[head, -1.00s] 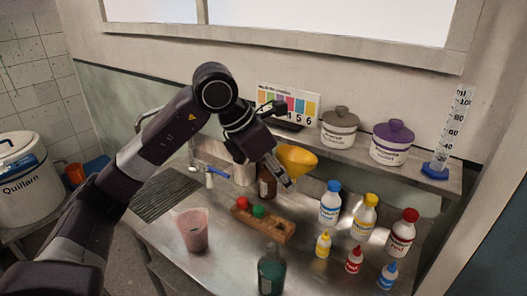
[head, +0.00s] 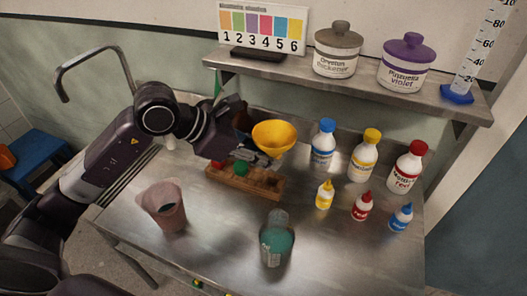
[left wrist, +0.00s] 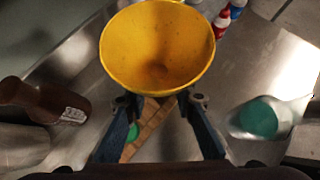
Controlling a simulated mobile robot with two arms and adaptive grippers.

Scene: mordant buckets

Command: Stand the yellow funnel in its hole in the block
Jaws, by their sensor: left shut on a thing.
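The yellow funnel (head: 275,136) is upright, with its wide mouth facing up. My left gripper (head: 268,160) is shut on it below the cone and holds it over the right part of the wooden block (head: 262,189). In the left wrist view the funnel (left wrist: 158,45) sits between the two fingertips (left wrist: 161,103), and its cone hides its spout. The block (left wrist: 150,120) shows partly below it. Green (head: 241,167) and red pieces stand in the block's left part. I cannot tell whether the spout touches the block. My right gripper is not in view.
A pink beaker (head: 165,208) stands left of the block, and a bottle of green liquid (head: 277,245) stands in front. Large and small bottles, including a blue-capped one (head: 323,145), stand to the right. A shelf (head: 350,86) with jars overhangs the back.

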